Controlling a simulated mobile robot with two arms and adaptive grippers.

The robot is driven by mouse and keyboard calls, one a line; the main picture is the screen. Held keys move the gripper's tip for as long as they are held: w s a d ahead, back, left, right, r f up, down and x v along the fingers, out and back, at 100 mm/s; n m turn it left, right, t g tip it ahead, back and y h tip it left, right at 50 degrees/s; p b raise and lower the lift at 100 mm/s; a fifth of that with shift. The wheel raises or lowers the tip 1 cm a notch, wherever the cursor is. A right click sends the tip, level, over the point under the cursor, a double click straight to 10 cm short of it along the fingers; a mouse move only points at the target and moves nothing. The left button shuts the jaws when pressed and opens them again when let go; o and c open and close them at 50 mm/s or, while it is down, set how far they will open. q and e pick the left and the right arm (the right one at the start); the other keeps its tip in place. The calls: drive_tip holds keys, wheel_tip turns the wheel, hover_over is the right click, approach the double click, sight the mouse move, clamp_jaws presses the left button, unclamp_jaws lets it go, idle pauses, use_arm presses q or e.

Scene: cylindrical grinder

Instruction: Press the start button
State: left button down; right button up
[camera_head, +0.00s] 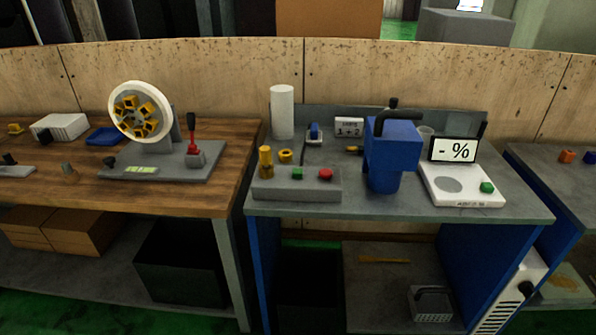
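A green button (297,173) sits on a low grey box (297,187) at the front left of the grey table. A red button (325,174) is to its right on the same box. Another green button (487,187) is on a white device (462,197) at the table's right, beside a display reading "- %" (453,150). No readable label shows which green button is the start button. Neither of my grippers is in view.
A blue machine (390,155) with a black handle stands between the grey box and the white device. A white cylinder (282,112) stands behind the box.

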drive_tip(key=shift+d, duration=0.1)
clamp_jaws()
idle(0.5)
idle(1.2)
